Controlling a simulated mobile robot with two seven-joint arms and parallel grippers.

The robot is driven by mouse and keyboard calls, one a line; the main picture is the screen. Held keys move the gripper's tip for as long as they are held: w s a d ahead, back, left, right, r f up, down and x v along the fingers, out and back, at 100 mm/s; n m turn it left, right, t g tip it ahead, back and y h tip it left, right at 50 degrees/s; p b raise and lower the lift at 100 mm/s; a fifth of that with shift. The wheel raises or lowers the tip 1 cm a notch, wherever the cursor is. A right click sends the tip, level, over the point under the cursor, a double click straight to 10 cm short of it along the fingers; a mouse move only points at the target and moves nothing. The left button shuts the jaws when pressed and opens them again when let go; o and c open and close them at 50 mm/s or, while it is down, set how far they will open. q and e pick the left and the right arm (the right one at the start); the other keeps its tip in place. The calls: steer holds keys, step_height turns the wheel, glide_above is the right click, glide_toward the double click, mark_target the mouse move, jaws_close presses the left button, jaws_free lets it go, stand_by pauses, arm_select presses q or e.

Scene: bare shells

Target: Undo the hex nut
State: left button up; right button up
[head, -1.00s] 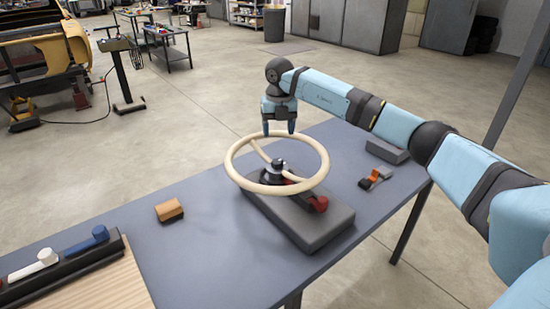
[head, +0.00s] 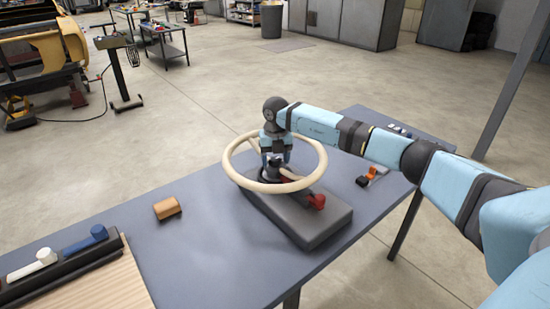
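A cream steering wheel (head: 237,177) sits tilted over a grey block-shaped base (head: 318,222) on the table. The dark hub (head: 272,178) is at the wheel's middle; the hex nut there is mostly hidden by my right gripper. My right gripper (head: 275,163) points straight down inside the wheel's ring, its fingers apart on either side of the hub's top. Whether the fingers press on the nut or only stand around it does not show. A red part (head: 317,201) lies under the wheel's right side. My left gripper is not in view.
An orange-brown block (head: 167,208) lies left of the wheel on the blue-grey table (head: 205,250). A dark rack with white and blue handles (head: 65,259) stands at the left front. A small orange and black item (head: 368,176) lies at right.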

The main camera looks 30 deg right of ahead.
steer(key=c, duration=0.8)
steer(key=shift+o, duration=0.2)
steer(key=shift+n, duration=0.4)
steer(key=n+b, duration=0.1)
steer(key=n, duration=0.3)
steer(key=shift+n, duration=0.3)
steer(key=n+b, duration=0.1)
steer(key=n, duration=0.4)
steer(key=shift+a+r+n, duration=0.1)
steer(key=shift+n, duration=0.3)
steer(key=o, duration=0.9)
